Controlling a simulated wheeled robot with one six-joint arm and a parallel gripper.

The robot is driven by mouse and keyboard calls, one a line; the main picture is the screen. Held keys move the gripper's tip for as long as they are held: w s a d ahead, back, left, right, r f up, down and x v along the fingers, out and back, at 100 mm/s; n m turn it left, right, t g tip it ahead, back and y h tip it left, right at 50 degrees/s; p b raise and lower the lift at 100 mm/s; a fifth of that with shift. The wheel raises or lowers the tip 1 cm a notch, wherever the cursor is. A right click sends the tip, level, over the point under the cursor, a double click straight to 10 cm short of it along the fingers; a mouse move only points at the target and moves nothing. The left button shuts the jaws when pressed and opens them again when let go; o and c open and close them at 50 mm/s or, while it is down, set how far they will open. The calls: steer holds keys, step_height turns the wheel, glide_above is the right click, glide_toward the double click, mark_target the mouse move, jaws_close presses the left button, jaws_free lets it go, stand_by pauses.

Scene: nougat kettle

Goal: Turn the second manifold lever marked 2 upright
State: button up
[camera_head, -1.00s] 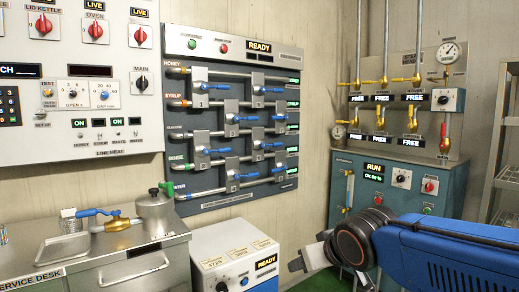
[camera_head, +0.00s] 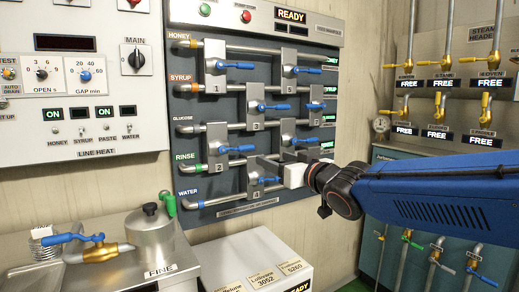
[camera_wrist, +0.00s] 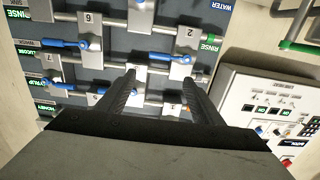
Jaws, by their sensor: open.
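Lever 2 (camera_head: 237,149) is a blue handle on a grey plate (camera_head: 217,137) marked 2, between the glucose and rinse pipes. It lies about level, its handle pointing right from the pivot.
Other blue levers sit on nearby plates, including one below (camera_head: 267,181) and one at right (camera_head: 303,140). A steel kettle (camera_head: 152,234) stands on the bench at lower left. A white box (camera_head: 245,262) stands below the panel. Steam pipes with yellow valves (camera_head: 445,62) are at right.

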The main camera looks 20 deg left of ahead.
mark_target(247, 148)
steer(key=x, duration=1.6)
steer(key=shift+w+a, duration=0.15)
steer(key=shift+c, duration=0.2)
steer(key=c, duration=1.5)
steer(key=shift+o, duration=0.2)
